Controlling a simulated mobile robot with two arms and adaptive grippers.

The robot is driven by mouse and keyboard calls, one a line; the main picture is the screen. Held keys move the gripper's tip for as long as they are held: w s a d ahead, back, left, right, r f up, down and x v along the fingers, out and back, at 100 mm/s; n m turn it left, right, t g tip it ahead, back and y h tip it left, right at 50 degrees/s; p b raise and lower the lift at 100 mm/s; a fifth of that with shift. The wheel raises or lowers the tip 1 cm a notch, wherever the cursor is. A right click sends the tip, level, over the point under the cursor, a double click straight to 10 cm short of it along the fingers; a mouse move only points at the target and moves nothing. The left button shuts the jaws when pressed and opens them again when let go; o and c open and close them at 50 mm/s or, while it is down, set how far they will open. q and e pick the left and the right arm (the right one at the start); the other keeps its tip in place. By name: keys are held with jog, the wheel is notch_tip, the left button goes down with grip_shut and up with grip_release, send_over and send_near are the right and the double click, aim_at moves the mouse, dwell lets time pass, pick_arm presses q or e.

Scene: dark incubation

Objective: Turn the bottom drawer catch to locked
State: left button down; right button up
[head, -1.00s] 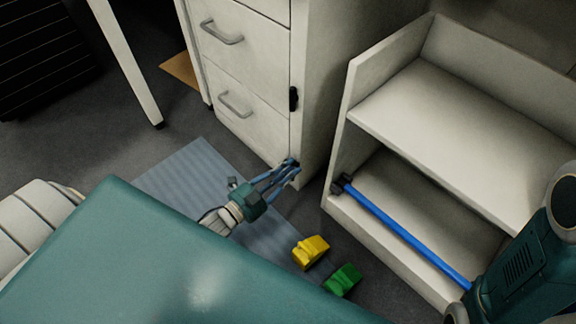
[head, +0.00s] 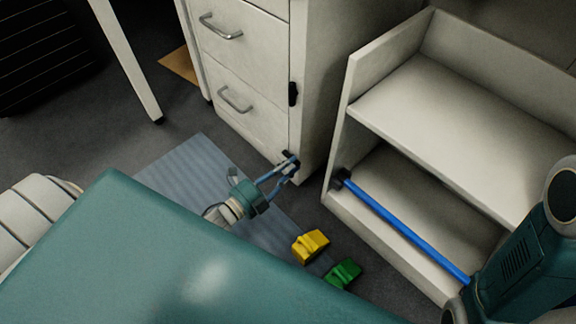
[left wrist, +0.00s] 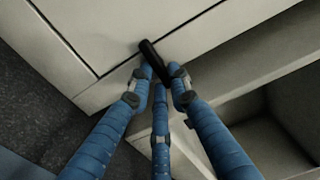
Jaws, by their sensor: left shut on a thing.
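The bottom drawer catch (head: 289,155) is a small black piece low on the front right edge of the white drawer cabinet. In the left wrist view the catch (left wrist: 151,52) is a black bar lying aslant near the drawer's seam. My left gripper (head: 290,167) has its blue fingers around the catch and is shut on it; its fingertips (left wrist: 163,80) hide the catch's lower end. The bottom drawer (head: 246,108), with a grey handle, looks closed. My right gripper is out of view.
A higher black catch (head: 293,94) stands upright on the same edge. A white open shelf (head: 430,115) with a blue-handled bar (head: 410,235) stands close on the right.

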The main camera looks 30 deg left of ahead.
pick_arm(q)
jog(key=shift+s+f, duration=0.1)
dwell(0.3)
jog(key=c, duration=1.6)
grip_release()
jog(key=v, duration=1.2)
